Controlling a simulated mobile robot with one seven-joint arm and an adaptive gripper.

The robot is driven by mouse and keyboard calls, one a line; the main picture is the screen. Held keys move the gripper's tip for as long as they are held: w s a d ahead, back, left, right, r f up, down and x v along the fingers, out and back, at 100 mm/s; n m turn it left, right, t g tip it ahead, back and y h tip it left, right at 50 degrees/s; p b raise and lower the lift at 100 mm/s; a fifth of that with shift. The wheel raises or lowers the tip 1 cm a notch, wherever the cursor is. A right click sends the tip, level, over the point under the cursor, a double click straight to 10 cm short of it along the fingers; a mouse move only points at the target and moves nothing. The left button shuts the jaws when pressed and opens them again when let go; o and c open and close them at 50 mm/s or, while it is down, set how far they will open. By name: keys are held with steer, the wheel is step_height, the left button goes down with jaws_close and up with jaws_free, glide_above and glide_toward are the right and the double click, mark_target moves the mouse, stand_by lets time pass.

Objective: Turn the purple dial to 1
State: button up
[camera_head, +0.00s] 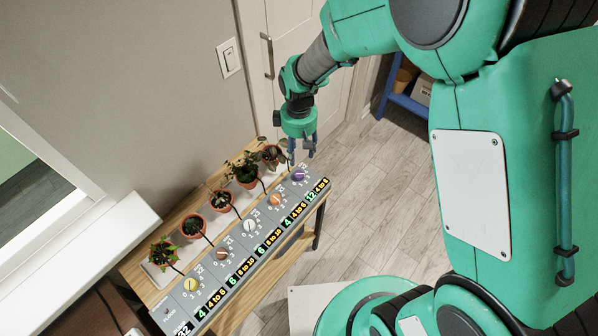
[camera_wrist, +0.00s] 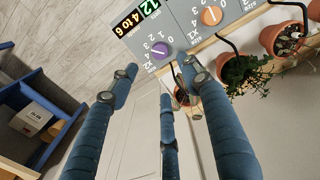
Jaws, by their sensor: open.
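The purple dial (camera_head: 298,174) is at the far right end of the grey control panel (camera_head: 262,236), with a light pointer line across it and small numbers around it. The purple dial also shows in the wrist view (camera_wrist: 161,50), near the top, with 0 to 4 printed beside it. The pointer's exact number is too small to tell. My gripper (camera_head: 301,152) is just above and behind the dial, pointing down. In the wrist view its blue fingers (camera_wrist: 158,78) are spread apart with nothing between them. The fingers appear apart from the dial.
An orange dial (camera_head: 275,200) is the nearest neighbour on the panel, with several more dials beyond it. Potted plants (camera_head: 221,200) stand in a row behind the panel on the wooden table, one close to my gripper. A blue shelf (camera_head: 404,100) stands at the back; floor is clear at right.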

mark_target(299, 174)
step_height(299, 174, down, 12)
steer(key=b, duration=0.2)
steer(key=shift+f+b, duration=0.25)
steer(key=shift+b, duration=0.15)
steer(key=shift+c, duration=0.2)
steer(key=c, duration=1.1)
